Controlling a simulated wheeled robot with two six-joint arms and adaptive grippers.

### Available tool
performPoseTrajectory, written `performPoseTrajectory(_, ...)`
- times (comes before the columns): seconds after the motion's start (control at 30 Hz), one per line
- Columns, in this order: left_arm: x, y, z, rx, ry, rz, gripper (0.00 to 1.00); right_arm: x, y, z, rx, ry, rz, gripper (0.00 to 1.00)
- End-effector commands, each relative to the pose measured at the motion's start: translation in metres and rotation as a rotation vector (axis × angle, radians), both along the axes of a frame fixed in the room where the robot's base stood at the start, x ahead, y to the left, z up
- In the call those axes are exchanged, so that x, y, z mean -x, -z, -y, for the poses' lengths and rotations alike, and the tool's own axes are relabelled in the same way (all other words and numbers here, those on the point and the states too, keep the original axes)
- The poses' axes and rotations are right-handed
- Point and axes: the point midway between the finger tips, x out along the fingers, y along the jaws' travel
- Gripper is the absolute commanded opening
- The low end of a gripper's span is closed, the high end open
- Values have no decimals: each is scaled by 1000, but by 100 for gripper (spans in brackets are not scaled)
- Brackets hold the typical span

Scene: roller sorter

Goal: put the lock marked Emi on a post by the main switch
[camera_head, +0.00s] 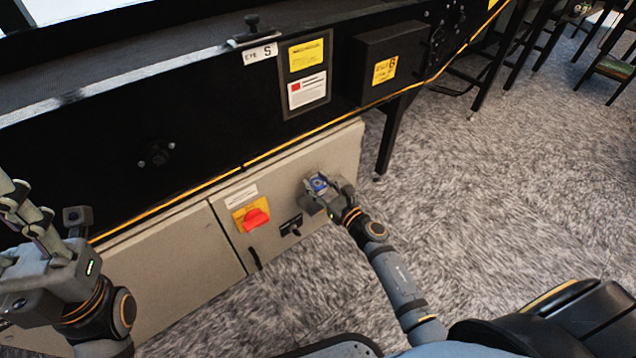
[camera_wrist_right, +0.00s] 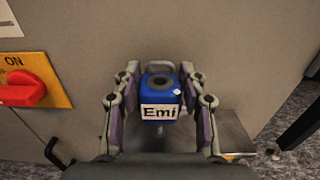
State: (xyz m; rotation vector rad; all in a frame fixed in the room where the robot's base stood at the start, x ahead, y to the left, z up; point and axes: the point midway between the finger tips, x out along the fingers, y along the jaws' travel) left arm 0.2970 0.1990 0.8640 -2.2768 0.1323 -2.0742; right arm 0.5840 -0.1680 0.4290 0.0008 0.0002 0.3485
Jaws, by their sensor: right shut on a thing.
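The blue lock (camera_wrist_right: 162,98) has a white label reading "Emi" and a grey shackle at its top. My right gripper (camera_wrist_right: 159,84) is shut on its sides. In the head view, my right gripper (camera_head: 318,188) holds the blue lock (camera_head: 320,183) in front of the grey cabinet, right of the main switch. The main switch (camera_head: 254,218) is a red handle on a yellow plate; it also shows at the left of the wrist view (camera_wrist_right: 24,88). My left gripper (camera_head: 28,220) is at the far left, away from the cabinet.
The grey cabinet (camera_head: 175,265) stands under the black conveyor frame (camera_head: 110,150). A yellow cable (camera_head: 200,188) runs along the frame's lower edge. A black support leg (camera_head: 390,135) stands right of the cabinet. The carpet farther right is open.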

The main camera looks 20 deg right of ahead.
Motion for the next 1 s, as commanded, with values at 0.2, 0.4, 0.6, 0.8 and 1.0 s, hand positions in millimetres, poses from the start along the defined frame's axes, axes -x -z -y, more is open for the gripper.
performPoseTrajectory(0.2, 4, 5, 1, -2, -4, 20, 40, 0, 7, 0, 0, 0, 1, 6)
performPoseTrajectory(0.4, 4, 4, 1, -2, -4, 21, 40, 0, 6, 0, 0, 0, 1, 6)
performPoseTrajectory(0.6, 4, 5, 1, -2, -4, 22, 40, 0, 7, 0, 0, 0, 1, 6)
performPoseTrajectory(0.8, 4, 8, 1, -2, -5, 21, 40, 0, 10, 0, 0, 0, 1, 6)
performPoseTrajectory(1.0, 4, 15, 1, -4, -8, 19, 40, 0, 17, 0, 1, 1, 1, 6)
